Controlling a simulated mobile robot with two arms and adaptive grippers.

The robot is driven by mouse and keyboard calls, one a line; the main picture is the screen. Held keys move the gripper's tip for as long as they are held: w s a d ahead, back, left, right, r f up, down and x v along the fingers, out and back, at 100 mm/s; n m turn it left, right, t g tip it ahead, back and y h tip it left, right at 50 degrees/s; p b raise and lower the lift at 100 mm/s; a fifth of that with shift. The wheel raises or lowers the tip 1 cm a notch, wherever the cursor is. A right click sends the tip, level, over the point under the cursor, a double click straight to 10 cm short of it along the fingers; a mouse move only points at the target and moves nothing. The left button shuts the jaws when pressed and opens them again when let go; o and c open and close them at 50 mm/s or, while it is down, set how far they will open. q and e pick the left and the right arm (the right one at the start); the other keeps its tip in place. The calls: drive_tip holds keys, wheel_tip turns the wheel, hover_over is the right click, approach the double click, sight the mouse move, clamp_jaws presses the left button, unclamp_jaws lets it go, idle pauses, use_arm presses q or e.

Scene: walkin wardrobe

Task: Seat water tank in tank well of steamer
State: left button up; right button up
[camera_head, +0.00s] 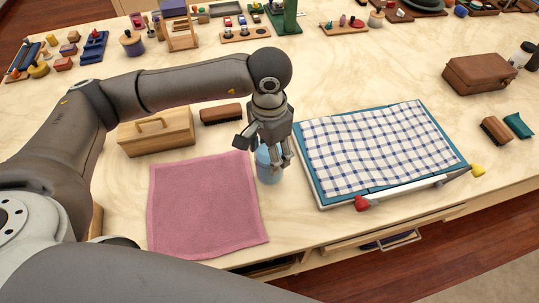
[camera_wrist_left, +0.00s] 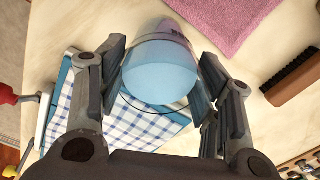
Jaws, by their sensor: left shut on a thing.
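My left gripper (camera_head: 270,150) is shut on the translucent blue water tank (camera_head: 267,167), between the pink towel and the checked cloth. In the left wrist view the tank (camera_wrist_left: 160,72) sits between both fingers of the left gripper (camera_wrist_left: 162,85), with its rounded blue end facing the camera. In the head view the gripper covers the tank's upper part. I cannot tell whether the tank touches the table. No steamer or tank well can be made out in these frames. My right gripper is not in view.
A pink towel (camera_head: 205,205) lies left of the tank. A blue board with a checked cloth (camera_head: 375,145) lies to its right. A wooden box (camera_head: 157,132) and a brush (camera_head: 221,114) lie behind. A drawer (camera_head: 385,238) is below the front edge.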

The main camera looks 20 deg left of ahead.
use_arm(q)
wheel_tip(320, 180, down, 3)
drive_tip(key=shift+w+r+p, duration=0.1)
drive_tip(key=shift+w+p, duration=0.05)
drive_tip(key=shift+p, duration=0.5)
drive_tip(key=shift+f, duration=0.25)
drive_tip(key=shift+f, duration=0.1)
drive_tip(key=shift+b, duration=0.3)
drive_tip(key=o, duration=1.2)
drive_tip(key=shift+o, duration=0.2)
